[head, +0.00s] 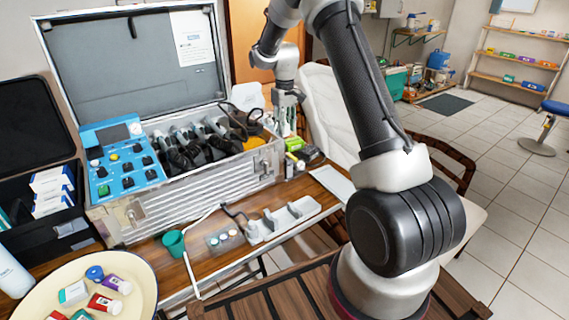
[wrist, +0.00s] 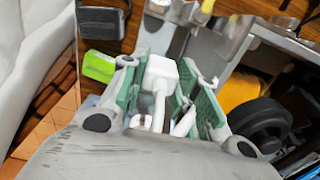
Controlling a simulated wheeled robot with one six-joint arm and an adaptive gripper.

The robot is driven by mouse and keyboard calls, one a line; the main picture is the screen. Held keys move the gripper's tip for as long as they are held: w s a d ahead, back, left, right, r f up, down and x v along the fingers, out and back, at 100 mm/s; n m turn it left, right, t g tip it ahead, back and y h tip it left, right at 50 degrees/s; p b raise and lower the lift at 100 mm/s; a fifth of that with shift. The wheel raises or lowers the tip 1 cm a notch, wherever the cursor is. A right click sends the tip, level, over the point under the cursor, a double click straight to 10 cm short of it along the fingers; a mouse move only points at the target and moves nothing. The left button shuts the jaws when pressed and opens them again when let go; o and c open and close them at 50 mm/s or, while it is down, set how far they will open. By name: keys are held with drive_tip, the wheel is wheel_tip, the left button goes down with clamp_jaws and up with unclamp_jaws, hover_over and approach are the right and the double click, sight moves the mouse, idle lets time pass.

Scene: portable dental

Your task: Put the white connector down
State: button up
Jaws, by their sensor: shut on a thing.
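My gripper (head: 285,125) hangs beside the right end of the open metal case (head: 190,195), above the back right part of the wooden table. In the wrist view its green-padded fingers (wrist: 160,95) are shut on the white connector (wrist: 160,74). The connector is a small white block with a pale stem running back toward my wrist. In the head view the connector is hard to make out among the fingers. I cannot tell whether its far end touches the table.
A green box (wrist: 98,66) and a dark block (wrist: 100,23) lie just beside my gripper. The case holds a blue control panel (head: 123,160) and several black-handled tools. A white holder (head: 285,220), teal cup (head: 174,243) and round plate (head: 143,275) stand nearer.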

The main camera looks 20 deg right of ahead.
wheel_tip(320, 180, down, 12)
drive_tip(key=shift+r, duration=0.1)
idle(0.4)
drive_tip(key=shift+s, duration=0.1)
drive_tip(key=o, duration=1)
drive_tip(key=shift+f, duration=0.2)
